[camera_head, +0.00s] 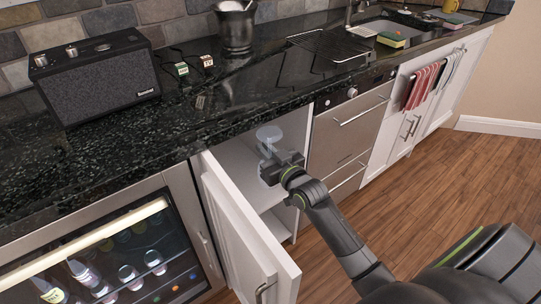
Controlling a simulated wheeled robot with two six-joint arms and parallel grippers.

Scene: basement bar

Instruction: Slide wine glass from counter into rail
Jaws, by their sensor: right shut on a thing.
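A clear wine glass (268,133) is in front of the open cabinet below the dark counter. It looks upside down, with its round foot at the top and its bowl lower down, partly hidden by my gripper. My right gripper (273,157) is shut on the wine glass, and its arm comes up from the lower right. The rail cannot be made out; the counter's edge hides the upper inside of the cabinet. My left gripper is not in view.
A white cabinet door (247,236) stands open left of my right gripper. A bottle cooler (112,262) is at lower left. A black speaker (95,76), a metal bucket (237,27) and two small tags stand on the black counter (150,142). Wooden floor lies at right.

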